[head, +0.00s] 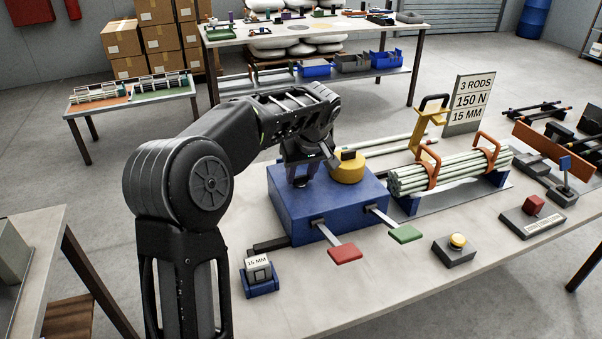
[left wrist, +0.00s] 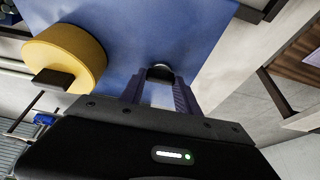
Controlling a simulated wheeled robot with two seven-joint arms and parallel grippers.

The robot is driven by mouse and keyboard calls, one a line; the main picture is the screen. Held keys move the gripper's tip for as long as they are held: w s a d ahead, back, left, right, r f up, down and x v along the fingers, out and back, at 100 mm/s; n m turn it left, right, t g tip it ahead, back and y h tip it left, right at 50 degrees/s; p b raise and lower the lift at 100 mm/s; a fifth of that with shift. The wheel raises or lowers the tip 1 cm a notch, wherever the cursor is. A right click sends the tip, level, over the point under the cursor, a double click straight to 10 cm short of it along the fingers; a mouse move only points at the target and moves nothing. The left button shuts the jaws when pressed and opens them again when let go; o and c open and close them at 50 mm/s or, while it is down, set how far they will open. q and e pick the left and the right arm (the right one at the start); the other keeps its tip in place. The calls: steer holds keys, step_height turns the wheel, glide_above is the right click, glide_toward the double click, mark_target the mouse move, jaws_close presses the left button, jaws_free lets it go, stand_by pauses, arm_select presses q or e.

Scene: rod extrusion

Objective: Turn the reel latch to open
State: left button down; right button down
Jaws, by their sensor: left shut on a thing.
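A blue box (head: 330,208) stands on the near table, with a yellow round drum (head: 350,172) on its top. The drum carries a small dark block and also shows at the left of the left wrist view (left wrist: 62,58). My left gripper (head: 304,180) points down over the box top, left of the drum. In the left wrist view its fingers (left wrist: 160,88) are shut on a small dark latch piece (left wrist: 160,71) at the box's top face. The fingers hide most of this piece, and I cannot tell its angle. My right gripper is not in view.
A red paddle (head: 345,254) and a green paddle (head: 405,234) stick out from the box's front. A bundle of pale rods (head: 450,172) lies behind right. A yellow button box (head: 455,248) and a "15 MM" block (head: 259,272) stand in front. The table's front middle is clear.

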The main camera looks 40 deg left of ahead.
arm_select(q)
steer(key=shift+m, duration=0.4)
steer(key=shift+s+a+m+t+h, duration=0.1)
steer(key=shift+m+t+h, duration=0.3)
steer(key=shift+m, duration=0.6)
steer(key=m+h, duration=0.1)
steer(key=m, duration=0.2)
steer(key=shift+a+r+t, duration=0.1)
steer(key=shift+t, duration=0.3)
steer(key=m+h+p, duration=0.1)
steer(key=m+h, duration=0.1)
steer(key=m, duration=0.3)
steer(key=shift+a+m+p, duration=0.15)
steer(key=shift+m+p, duration=0.25)
steer(key=m+h, duration=0.1)
steer(key=m, duration=0.2)
steer(key=m+h+p, duration=0.1)
steer(key=m, duration=0.2)
steer(key=shift+a+g+h, duration=0.1)
steer(key=shift+g+h, duration=0.2)
steer(key=shift+m, duration=0.3)
steer(key=c, duration=0.9)
jaws_free()
